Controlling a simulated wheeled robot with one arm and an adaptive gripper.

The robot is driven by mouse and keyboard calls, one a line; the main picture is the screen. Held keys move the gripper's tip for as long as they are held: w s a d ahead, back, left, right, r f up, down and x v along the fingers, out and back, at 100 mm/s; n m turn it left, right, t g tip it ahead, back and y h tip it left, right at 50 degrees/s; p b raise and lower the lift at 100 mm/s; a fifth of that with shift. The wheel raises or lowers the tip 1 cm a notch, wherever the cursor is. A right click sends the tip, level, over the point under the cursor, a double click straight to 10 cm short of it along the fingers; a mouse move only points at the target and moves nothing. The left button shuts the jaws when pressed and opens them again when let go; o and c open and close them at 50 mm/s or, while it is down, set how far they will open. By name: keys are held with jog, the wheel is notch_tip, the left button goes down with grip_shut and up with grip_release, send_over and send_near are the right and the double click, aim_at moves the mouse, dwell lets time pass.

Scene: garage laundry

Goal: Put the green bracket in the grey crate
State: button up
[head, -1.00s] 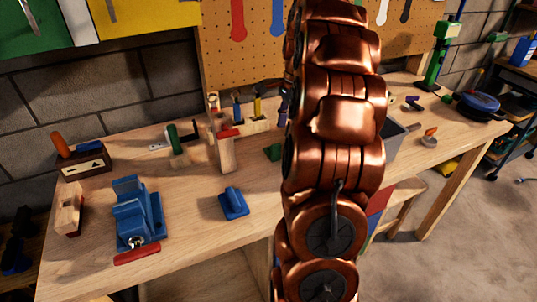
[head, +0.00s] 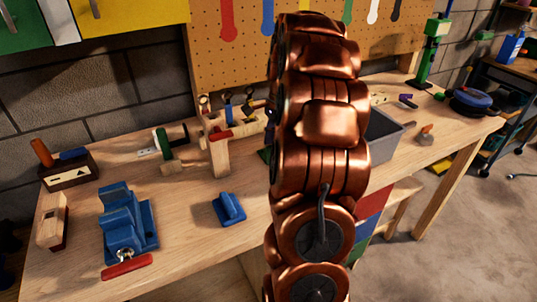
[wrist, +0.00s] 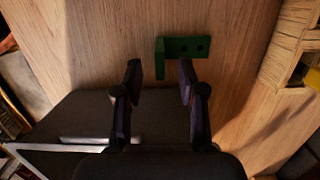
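The green bracket (wrist: 183,48) is L-shaped with two dark holes and lies on the wooden bench just beyond my fingertips in the wrist view. In the head view only a sliver of the bracket (head: 264,155) shows beside my arm. My arm hides the gripper in the head view. The grey crate (head: 391,139) stands on the bench right of my arm, partly hidden by it.
A wooden piece (wrist: 290,45) is close right of the bracket. The pegboard wall (head: 225,70) rises behind.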

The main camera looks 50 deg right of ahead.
jog(key=shift+w+a+f+p, duration=0.1)
jog(key=shift+a+f+p, duration=0.15)
jog(key=shift+f, duration=0.5)
jog(key=shift+a+f+p, duration=0.15)
jog(key=shift+f+p, duration=0.05)
jog(key=shift+f, duration=0.55)
jog(key=shift+w+a+f+p, duration=0.1)
jog(key=shift+a+f+p, duration=0.15)
jog(key=shift+f, duration=0.5)
jog(key=shift+c, duration=0.2)
grip_shut()
jog(key=shift+d, duration=0.1)
